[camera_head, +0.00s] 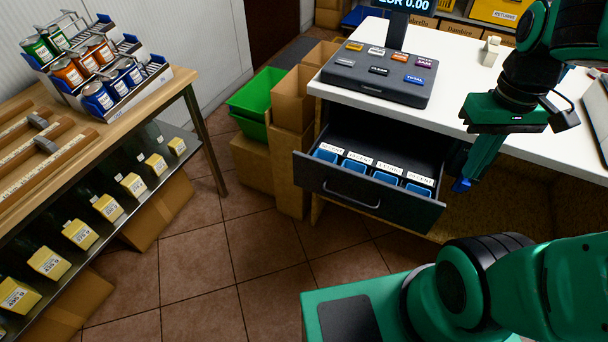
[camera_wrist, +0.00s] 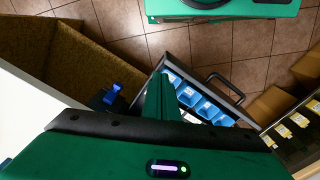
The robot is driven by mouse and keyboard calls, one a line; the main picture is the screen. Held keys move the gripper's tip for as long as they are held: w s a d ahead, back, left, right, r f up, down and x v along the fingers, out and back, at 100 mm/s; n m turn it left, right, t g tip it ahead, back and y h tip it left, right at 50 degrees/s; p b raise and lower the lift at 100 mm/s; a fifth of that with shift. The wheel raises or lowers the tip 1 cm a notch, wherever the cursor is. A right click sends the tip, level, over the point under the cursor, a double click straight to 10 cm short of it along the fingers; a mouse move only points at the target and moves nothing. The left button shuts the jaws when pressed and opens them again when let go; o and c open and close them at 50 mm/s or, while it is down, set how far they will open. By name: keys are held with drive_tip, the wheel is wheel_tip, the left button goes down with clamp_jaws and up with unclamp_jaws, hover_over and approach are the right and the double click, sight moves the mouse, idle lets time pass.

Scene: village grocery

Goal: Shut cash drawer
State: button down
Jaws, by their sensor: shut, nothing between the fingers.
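The cash drawer (camera_head: 365,188) stands open, pulled out from under the white counter, with its dark front and curved handle (camera_head: 351,199) facing the floor side. Blue compartments with white labels show inside it. In the wrist view the drawer's handle (camera_wrist: 224,82) and its blue compartments (camera_wrist: 195,98) are right of my fingers. My gripper (camera_head: 470,178) is shut and empty, pointing down just right of the drawer's front right corner. In the wrist view the green fingers (camera_wrist: 158,92) overlap the drawer's near end. I cannot tell whether they touch it.
The white counter (camera_head: 455,110) carries a dark keypad (camera_head: 380,74) above the drawer. A green crate (camera_head: 258,98) and cardboard boxes (camera_head: 292,98) stand left of the drawer. Tiled floor (camera_head: 235,240) in front of the drawer is clear.

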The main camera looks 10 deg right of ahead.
drive_tip(key=w+a+f+n, duration=0.1)
drive_tip(key=w+a+n, duration=0.5)
drive_tip(key=w+n, duration=0.25)
drive_tip(key=n+t+h, duration=0.1)
drive_tip(key=n+t, duration=0.1)
drive_tip(key=n, duration=2)
approach(295, 174)
drive_tip(key=s+a+r, duration=0.2)
drive_tip(key=s+a, duration=0.1)
drive_tip(key=s, duration=0.3)
drive_tip(key=w+d+f, duration=0.1)
drive_tip(key=f, duration=0.2)
drive_tip(key=w+d+f, duration=0.1)
drive_tip(key=f, duration=0.2)
drive_tip(key=w+d+f, duration=0.1)
drive_tip(key=w+f, duration=0.1)
drive_tip(key=f, duration=0.1)
drive_tip(key=shift+w+d, duration=0.1)
drive_tip(key=shift+d, duration=0.05)
drive_tip(key=shift+w+d, duration=0.35)
drive_tip(key=shift+w, duration=0.15)
